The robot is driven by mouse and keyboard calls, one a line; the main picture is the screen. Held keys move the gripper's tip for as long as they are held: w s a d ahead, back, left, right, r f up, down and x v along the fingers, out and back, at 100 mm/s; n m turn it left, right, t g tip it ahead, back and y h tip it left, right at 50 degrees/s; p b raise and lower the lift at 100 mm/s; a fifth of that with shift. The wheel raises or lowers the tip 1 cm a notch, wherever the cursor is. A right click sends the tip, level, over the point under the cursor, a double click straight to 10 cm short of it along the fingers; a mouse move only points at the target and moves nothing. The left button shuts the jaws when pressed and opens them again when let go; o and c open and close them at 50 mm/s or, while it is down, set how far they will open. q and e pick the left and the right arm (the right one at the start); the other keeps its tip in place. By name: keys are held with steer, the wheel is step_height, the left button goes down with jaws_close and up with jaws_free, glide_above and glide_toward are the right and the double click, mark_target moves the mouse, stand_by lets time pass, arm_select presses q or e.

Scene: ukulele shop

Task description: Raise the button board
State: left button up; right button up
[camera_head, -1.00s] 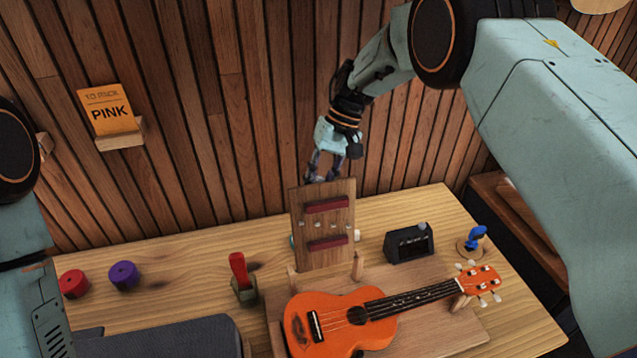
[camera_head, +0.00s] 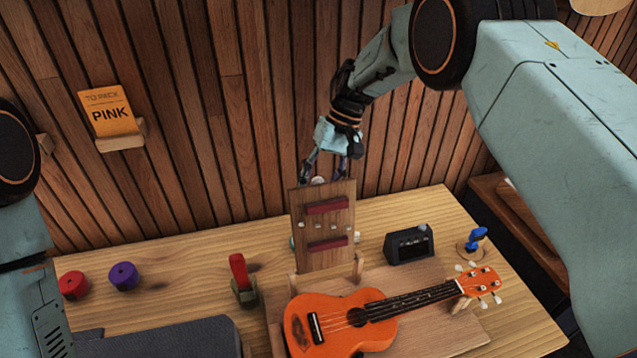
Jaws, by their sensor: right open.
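The button board (camera_head: 327,222) is an upright wooden panel with two dark red bars and a row of small pale buttons between them. It stands at the back of the ukulele's wooden base. My right gripper (camera_head: 325,178) is open, pointing down at the board's top edge, with its fingers spread around a small pale round thing there. The fingertips are partly hidden behind the board's top, so I cannot tell whether they touch it. My left arm (camera_head: 22,270) shows at the left edge; its gripper is out of view.
An orange ukulele (camera_head: 372,316) lies in front of the board. A black box (camera_head: 409,244) and a blue-topped peg (camera_head: 474,240) stand to the right. A red-handled lever (camera_head: 241,278), a purple spool (camera_head: 123,276) and a red spool (camera_head: 74,284) are to the left. A PINK card (camera_head: 108,112) sits on the wall.

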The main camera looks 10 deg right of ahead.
steer(key=v, duration=1.1)
steer(key=shift+d+r, duration=0.2)
steer(key=shift+r, duration=0.15)
steer(key=shift+s+f, duration=0.1)
